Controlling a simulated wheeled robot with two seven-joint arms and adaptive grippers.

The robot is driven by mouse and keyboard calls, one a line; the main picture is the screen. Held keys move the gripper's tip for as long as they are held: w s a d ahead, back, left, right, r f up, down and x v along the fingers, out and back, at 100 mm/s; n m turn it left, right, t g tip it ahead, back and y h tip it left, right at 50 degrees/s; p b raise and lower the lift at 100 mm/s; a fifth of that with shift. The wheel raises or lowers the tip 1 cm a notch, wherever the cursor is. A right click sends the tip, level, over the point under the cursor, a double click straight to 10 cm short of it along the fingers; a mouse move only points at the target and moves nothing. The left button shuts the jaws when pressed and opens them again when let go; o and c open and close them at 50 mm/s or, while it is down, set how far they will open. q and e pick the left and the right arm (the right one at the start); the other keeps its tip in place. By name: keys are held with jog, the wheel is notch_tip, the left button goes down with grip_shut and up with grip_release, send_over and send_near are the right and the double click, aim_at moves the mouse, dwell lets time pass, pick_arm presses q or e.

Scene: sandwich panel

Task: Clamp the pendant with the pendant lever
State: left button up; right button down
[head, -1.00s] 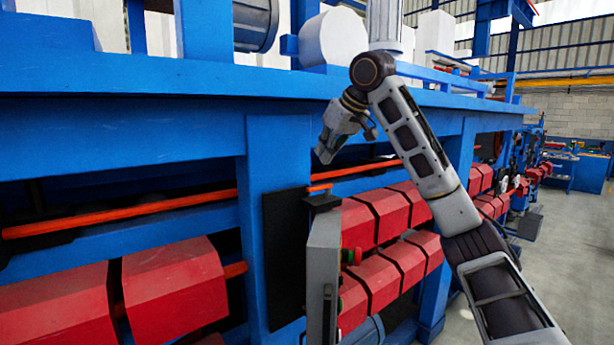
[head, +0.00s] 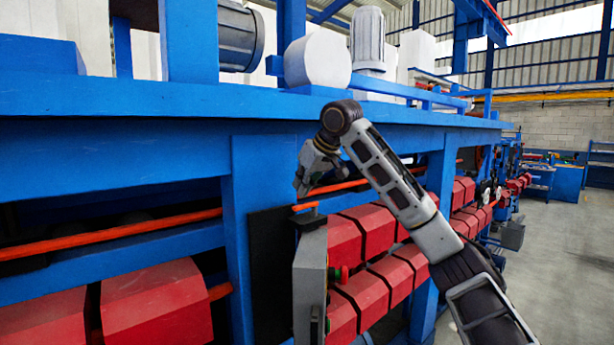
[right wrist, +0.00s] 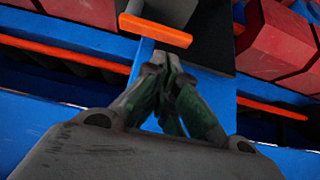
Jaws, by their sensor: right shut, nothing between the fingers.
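The pendant (head: 310,275) is a grey upright box with green and red buttons on its right side, in front of a black plate on a blue post. The pendant lever (head: 305,206) is a short orange bar just above the pendant's top. It also shows as an orange bar at the top of the right wrist view (right wrist: 155,30). My right gripper (head: 300,190) points down just above the lever, shut and empty. In the right wrist view its closed fingertips (right wrist: 168,64) lie just below the lever; contact cannot be told. My left gripper is out of view.
The black plate (head: 270,275) is mounted on the blue post (head: 238,250). A long orange rod (head: 110,238) runs along the machine. Red blocks (head: 155,305) fill the lower level. A blue beam (head: 130,115) spans above. Open floor (head: 555,240) lies at the right.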

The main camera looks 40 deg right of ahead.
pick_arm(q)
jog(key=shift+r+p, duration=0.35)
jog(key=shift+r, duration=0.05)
pick_arm(e)
jog(key=shift+x, duration=2.1)
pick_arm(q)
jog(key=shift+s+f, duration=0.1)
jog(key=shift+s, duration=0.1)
